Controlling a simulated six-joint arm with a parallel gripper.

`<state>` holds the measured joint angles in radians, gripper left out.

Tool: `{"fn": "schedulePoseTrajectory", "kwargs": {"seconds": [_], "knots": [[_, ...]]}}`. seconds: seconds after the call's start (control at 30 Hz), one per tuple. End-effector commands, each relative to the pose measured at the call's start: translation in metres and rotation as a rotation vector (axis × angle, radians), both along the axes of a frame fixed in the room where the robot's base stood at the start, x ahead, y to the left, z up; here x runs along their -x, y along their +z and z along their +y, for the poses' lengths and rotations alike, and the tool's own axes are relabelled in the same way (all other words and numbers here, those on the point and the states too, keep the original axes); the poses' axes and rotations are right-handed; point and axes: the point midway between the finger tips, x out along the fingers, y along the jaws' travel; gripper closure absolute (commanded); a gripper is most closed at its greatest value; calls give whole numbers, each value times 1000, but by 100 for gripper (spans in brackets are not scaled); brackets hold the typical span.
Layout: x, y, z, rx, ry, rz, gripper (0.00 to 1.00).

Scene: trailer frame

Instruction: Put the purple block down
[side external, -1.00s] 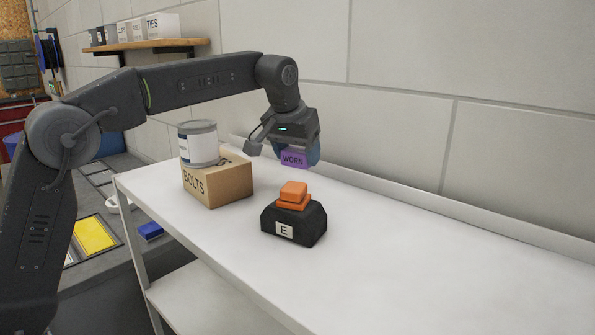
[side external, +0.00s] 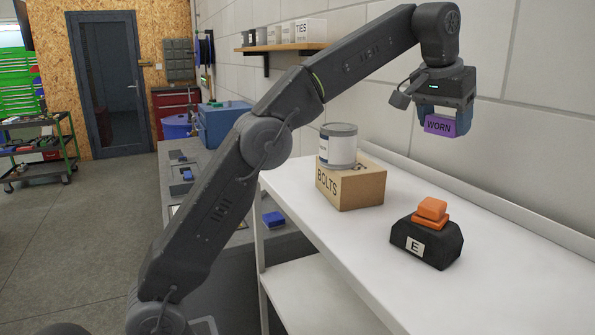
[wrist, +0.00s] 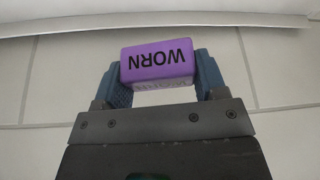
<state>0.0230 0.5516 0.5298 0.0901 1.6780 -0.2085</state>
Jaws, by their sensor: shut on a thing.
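The purple block (side external: 439,126), marked WORN, is held between the blue fingers of my gripper (side external: 443,118). It hangs well above the white shelf top (side external: 355,262), touching nothing but the fingers. In the side external view it appears above the orange and black E-marked thing (side external: 425,242) and near the wall; the exact depth is hard to judge. In the wrist view the purple block (wrist: 157,62) fills the gap between both fingers, its lettering upside down, with wall and a pale ledge behind it.
A cardboard BOLTS box (side external: 350,187) with a grey can (side external: 338,146) on top stands left on the shelf. A raised lip (side external: 500,203) runs along the wall. The front right of the shelf top is clear. A workbench lies beyond the left end.

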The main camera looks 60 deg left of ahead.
Motion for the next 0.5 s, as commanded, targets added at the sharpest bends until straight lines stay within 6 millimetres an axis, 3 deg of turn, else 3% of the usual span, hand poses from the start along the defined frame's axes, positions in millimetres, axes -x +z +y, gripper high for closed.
{"fn": "schedulePoseTrajectory", "kwargs": {"seconds": [0.27,0.5], "knots": [[1,13,2,1,3,-2,59],[11,19,57,-2,62,2,59]]}}
